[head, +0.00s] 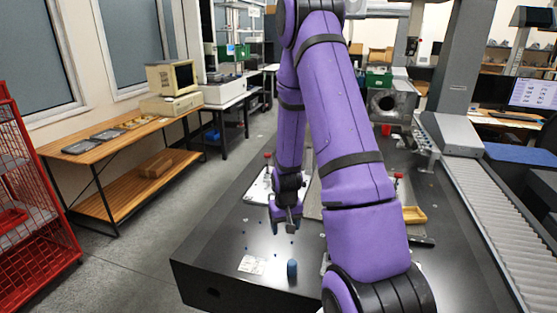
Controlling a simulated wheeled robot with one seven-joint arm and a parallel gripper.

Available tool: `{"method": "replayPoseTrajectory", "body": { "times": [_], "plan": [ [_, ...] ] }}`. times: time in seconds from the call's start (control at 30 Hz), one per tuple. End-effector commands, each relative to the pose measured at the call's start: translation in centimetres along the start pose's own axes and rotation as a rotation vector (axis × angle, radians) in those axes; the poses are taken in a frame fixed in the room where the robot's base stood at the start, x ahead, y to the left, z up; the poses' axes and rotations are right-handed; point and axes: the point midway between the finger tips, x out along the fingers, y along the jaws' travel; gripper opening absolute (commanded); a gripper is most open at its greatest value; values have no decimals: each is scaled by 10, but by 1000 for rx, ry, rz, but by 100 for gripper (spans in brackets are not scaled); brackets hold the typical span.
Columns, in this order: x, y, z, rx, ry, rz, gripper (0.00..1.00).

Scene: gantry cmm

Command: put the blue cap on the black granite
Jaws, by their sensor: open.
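The black granite (215,255) is the wide dark slab in front of me, with its near left corner in view. A small upright blue cylinder, which looks like the blue cap (292,267), stands on it near the front edge. My gripper (286,229) hangs above the slab, a little beyond the cap and apart from it. It points down and is open, with nothing seen between its fingers. My purple arm hides the middle of the slab.
A white paper label (252,264) lies left of the cap. A yellow tray (413,215) and a grey gantry column (462,75) are on the right. A wooden bench (130,135) and red wire cage (30,190) stand at left. Left front slab is mostly clear.

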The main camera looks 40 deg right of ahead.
Motion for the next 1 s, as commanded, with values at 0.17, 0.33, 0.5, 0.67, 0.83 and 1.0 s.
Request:
{"method": "replayPoseTrajectory", "body": {
  "times": [0.17, 0.33, 0.5, 0.67, 0.83, 1.0],
  "plan": [
    [-73, -27, -6, -60, 62, -3, 65],
    [-135, -51, 2, -113, 110, -10, 65],
    [-193, -71, 20, -166, 158, -19, 65],
    [-243, -88, 45, -216, 202, -31, 65],
    [-291, -100, 78, -268, 250, -46, 65],
    [-331, -107, 118, -320, 296, -65, 65]
  ]
}}
